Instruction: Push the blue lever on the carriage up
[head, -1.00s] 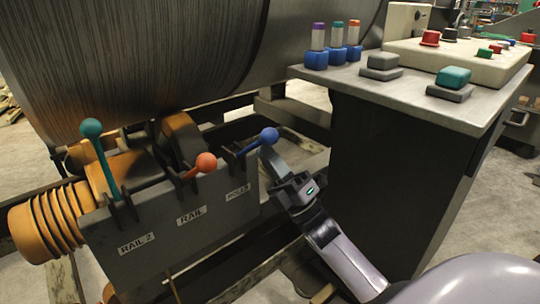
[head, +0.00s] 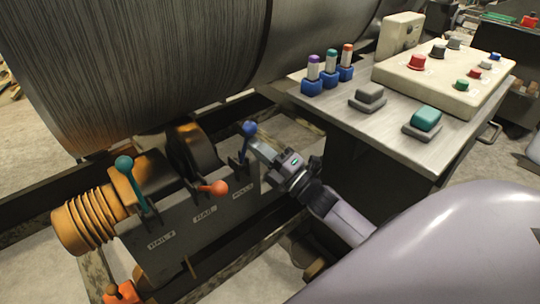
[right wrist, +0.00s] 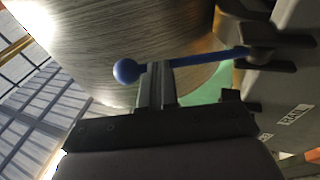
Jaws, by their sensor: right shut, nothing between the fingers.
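The blue lever (head: 249,129) stands on the right end of the grey carriage block (head: 190,232), beside the "POLES"-like label, which is hard to read. Its shaft points steeply up, leaning slightly right. My right gripper (head: 257,143) is shut and empty, its fingertips against or very close to the lever just below the knob. In the right wrist view the blue knob (right wrist: 126,71) shows left of the shut fingertips (right wrist: 155,82), and the shaft runs behind them to its slot on the right. Contact cannot be made out for sure. My left gripper is not in view.
An orange lever (head: 219,187) juts out rightward, and a teal lever (head: 124,163) stands tilted left on the same block. A large wound drum (head: 150,60) looms behind. A control desk (head: 390,125) with buttons stands at the right, close to my arm.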

